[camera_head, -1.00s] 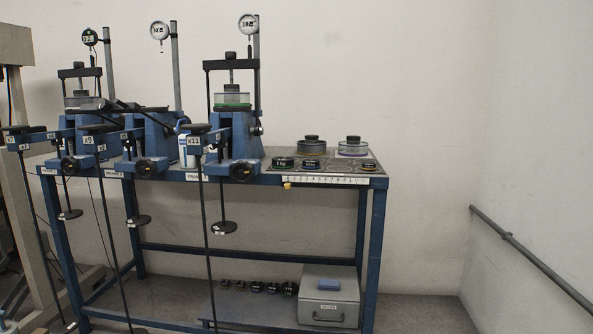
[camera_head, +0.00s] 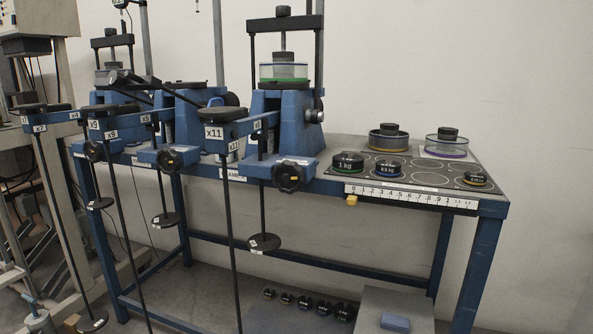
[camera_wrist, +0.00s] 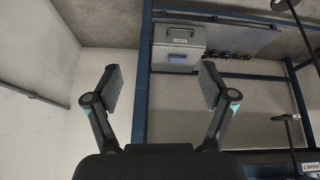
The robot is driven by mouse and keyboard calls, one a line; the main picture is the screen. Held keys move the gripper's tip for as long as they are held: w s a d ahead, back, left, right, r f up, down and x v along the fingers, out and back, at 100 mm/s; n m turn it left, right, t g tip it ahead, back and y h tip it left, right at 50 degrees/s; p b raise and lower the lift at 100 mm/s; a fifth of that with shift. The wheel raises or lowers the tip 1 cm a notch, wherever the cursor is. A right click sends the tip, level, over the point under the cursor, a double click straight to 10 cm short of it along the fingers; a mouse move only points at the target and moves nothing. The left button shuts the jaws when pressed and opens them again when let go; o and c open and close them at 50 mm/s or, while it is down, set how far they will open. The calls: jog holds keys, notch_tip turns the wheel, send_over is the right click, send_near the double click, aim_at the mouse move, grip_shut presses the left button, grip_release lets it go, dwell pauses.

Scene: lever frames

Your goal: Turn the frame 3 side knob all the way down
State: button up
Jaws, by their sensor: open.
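The rightmost blue lever frame (camera_head: 276,134), with the x11 lever, stands on the bench; I take it as frame 3, though its bench label is partly hidden. A small silver and dark side knob (camera_head: 315,116) sits on its right side, below the green-rimmed cell. A larger black handwheel (camera_head: 290,176) is at its lower front. In the wrist view my gripper (camera_wrist: 158,88) is open and empty, fingers well apart and touching nothing. My gripper does not show in the head view, and the side knob does not show in the wrist view.
Lever arms and hangers jut out in front, including the x11 lever (camera_head: 224,115). A grey case (camera_wrist: 178,48) is on the lower shelf. The wall right of the bench is bare.

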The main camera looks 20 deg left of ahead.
jog(key=w+a+r+n+t+h+b, duration=0.25)
jog(key=w+a+r, duration=0.2)
jog(key=w, duration=0.45)
jog(key=w+a+r+n+t+h+b, duration=0.2)
jog(key=w+a+r+n+b, duration=0.15)
jog(key=w+a, duration=0.4)
jog(key=n+t+y+b, duration=0.3)
jog(key=t+b, duration=0.1)
jog(key=t, duration=0.4)
send_near(286, 178)
jog(key=w, duration=0.7)
jog(key=w+d, duration=0.1)
jog(key=w, duration=0.2)
jog(key=shift+w, duration=0.35)
jog(key=shift+s+n, duration=0.1)
jog(key=shift+n, duration=0.2)
jog(key=c, duration=1.6)
jog(key=shift+y, duration=0.25)
jog(key=shift+o, duration=0.2)
jog(key=shift+r, duration=0.1)
